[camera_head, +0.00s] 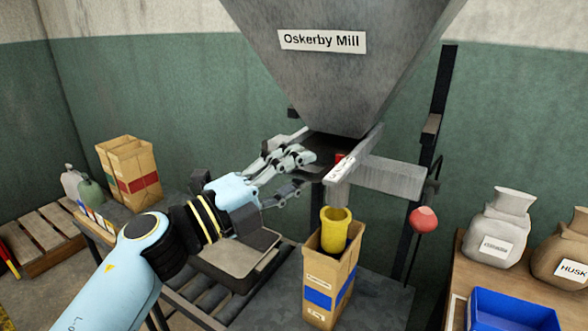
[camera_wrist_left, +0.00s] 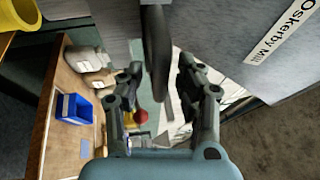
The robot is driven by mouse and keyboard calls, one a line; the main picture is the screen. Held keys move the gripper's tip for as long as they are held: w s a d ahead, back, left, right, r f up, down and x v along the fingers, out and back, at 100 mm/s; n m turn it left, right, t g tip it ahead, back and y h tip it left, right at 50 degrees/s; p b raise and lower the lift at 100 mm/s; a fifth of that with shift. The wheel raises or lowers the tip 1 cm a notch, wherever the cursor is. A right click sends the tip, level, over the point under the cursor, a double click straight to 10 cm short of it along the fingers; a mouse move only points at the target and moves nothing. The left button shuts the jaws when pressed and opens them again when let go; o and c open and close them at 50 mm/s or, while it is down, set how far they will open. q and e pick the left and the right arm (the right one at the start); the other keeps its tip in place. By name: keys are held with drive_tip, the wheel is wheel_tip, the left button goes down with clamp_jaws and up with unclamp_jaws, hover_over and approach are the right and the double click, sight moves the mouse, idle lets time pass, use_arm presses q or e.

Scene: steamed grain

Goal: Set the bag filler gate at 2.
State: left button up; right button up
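The bag filler is a grey hopper (camera_head: 335,60) labelled Oskerby Mill. At its outlet, a slanted pale strip (camera_head: 366,148) with a small red mark (camera_head: 340,158) runs along the gate; its figures are too small to read. My left gripper (camera_head: 298,174) is at the left of the outlet, its fingers spread apart. In the left wrist view, a dark rounded bar (camera_wrist_left: 157,50) stands ahead of the gap between the fingers of the left gripper (camera_wrist_left: 160,88). I cannot tell whether they touch it. My right gripper is not in view.
A yellow spout (camera_head: 335,228) meets an open paper bag (camera_head: 328,285) below the outlet. A red ball knob (camera_head: 423,219) hangs at the right. Sacks (camera_head: 497,227) and a blue bin (camera_head: 512,312) occupy the right table. Filled paper bags (camera_head: 130,172) stand at left.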

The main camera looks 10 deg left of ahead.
use_arm(q)
drive_tip(key=shift+c, duration=0.4)
clamp_jaws()
drive_tip(key=s, duration=0.2)
drive_tip(key=s+a+p, duration=0.1)
drive_tip(key=s, duration=0.1)
drive_tip(key=shift+a, duration=0.2)
drive_tip(key=shift+s, duration=0.15)
drive_tip(key=shift+f, duration=0.1)
drive_tip(key=shift+c, duration=2.1)
unclamp_jaws()
drive_tip(key=shift+w, duration=0.25)
drive_tip(key=o, duration=0.5)
